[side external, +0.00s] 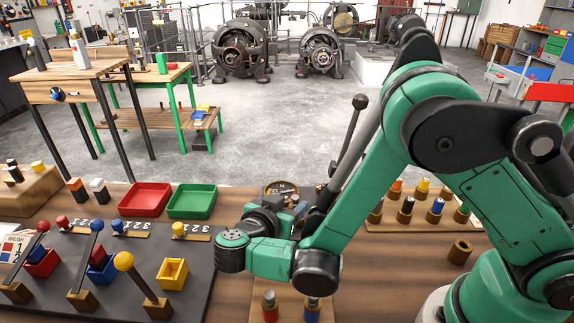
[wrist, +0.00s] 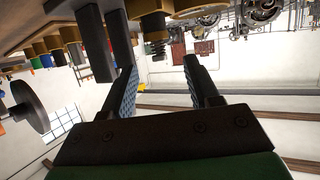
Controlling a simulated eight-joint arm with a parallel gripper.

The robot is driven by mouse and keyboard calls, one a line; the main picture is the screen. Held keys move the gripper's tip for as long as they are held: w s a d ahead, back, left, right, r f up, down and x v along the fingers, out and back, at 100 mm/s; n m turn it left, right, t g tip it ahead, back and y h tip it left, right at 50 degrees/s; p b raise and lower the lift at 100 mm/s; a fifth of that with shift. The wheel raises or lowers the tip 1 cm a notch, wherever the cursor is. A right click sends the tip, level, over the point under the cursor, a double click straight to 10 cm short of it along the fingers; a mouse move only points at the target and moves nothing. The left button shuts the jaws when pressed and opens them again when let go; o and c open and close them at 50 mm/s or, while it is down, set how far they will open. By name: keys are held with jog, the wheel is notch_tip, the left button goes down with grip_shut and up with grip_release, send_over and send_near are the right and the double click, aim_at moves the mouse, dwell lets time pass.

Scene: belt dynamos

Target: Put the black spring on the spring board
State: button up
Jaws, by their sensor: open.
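My gripper (wrist: 163,75) is open and empty in the wrist view, its two blue-padded fingers apart. A dark coiled piece (wrist: 156,42), which looks like the black spring, shows beyond and between the fingertips, apart from them. It appears to be seated in a brass-coloured holder, and the view is upside down. In the side view my gripper (side external: 290,212) is low over the table, partly hidden by my wrist. A wooden board (side external: 390,222) with several colour-topped pieces in brown cups is right of it, partly behind my arm. I cannot tell for certain which board is the spring board.
A red tray (side external: 146,199) and a green tray (side external: 192,201) stand left of my gripper. A dark panel (side external: 120,285) with several ball-topped levers is at front left. Red and blue pieces (side external: 270,305) stand on a pale board at the front. A round brown cup (side external: 460,252) stands alone at right.

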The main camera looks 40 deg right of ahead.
aim_at(295, 199)
jog(key=x, duration=0.4)
grip_shut()
